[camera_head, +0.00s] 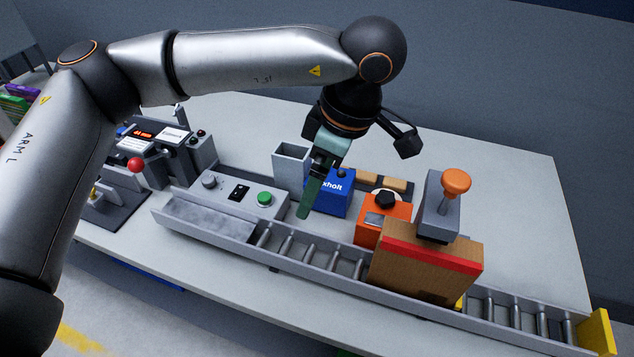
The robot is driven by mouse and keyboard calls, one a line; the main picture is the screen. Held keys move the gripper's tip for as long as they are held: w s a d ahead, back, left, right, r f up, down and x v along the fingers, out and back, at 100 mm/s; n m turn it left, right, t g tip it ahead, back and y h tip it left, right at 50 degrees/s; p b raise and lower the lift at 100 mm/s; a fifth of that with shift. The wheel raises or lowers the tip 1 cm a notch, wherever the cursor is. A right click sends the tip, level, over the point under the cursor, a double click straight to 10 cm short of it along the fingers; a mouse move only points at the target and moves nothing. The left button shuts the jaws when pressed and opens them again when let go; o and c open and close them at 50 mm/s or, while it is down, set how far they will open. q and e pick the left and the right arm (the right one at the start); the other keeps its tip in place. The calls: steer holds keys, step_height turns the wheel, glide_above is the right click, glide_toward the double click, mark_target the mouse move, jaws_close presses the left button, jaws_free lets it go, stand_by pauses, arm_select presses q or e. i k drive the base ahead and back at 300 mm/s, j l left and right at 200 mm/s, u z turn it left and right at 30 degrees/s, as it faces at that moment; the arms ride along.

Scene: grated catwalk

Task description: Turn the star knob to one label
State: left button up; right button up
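The black star knob (384,199) sits on top of an orange box (369,235) behind the roller conveyor. A small grey panel shows on the box's front, too small to read; no knob label is legible. My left gripper (308,205) points down to the left of the orange box, in front of the blue box, apart from the knob. Its long green tip is seen nearly edge-on, so I cannot tell whether its fingers are open. My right gripper is out of view.
A roller conveyor (315,256) runs along the table front, carrying a brown carton (423,272) under a grey device with an orange knob (456,182). A blue box (333,200), grey bin (291,163) and green-button panel (264,199) stand behind it. The table's back right is clear.

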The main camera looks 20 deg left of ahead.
mark_target(386, 199)
steer(key=k, duration=1)
